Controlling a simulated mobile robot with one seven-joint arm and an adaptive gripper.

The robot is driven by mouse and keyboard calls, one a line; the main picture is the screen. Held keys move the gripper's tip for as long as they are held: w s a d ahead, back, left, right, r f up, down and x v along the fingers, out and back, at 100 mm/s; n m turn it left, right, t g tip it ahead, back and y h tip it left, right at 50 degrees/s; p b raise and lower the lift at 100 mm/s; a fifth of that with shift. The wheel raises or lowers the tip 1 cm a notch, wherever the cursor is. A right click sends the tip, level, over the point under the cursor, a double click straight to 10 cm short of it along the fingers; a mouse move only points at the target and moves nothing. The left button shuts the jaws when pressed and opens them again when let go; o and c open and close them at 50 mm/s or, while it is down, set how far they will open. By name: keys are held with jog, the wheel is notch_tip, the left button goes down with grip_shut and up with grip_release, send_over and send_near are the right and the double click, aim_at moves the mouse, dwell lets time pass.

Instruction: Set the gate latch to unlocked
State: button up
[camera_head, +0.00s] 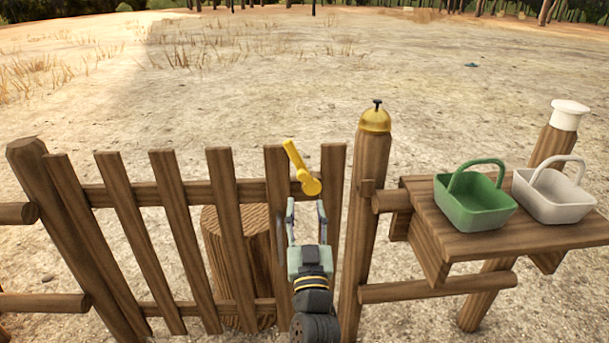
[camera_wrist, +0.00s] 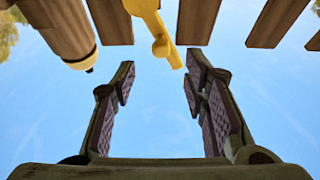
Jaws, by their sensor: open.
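The gate latch (camera_head: 301,169) is a yellow lever on the top rail of the wooden picket gate (camera_head: 228,195). Its handle points up and to the left from a round pivot at its lower right end. In the wrist view the latch (camera_wrist: 158,30) shows at the top middle, beyond the fingertips. My gripper (camera_head: 307,207) is just below the latch in the head view. In the wrist view my gripper (camera_wrist: 160,75) has its two fingers wide apart, with only sky between them. It looks apart from the latch.
A post with a brass bell (camera_head: 375,117) stands right of the gate. Further right, a wooden shelf (camera_head: 480,243) holds a green basket (camera_head: 474,207) and a white basket (camera_head: 553,194). A tree stump (camera_head: 241,240) stands behind the gate. Open sandy ground lies beyond.

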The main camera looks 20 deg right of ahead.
aim_at(303, 179)
jog(key=p+x, duration=0.3)
jog(key=x, duration=0.6)
jog(key=shift+s+a+r+p, duration=0.1)
jog(key=shift+r+p, duration=0.1)
jog(key=shift+p, duration=0.2)
jog(key=shift+w, duration=0.35)
grip_shut()
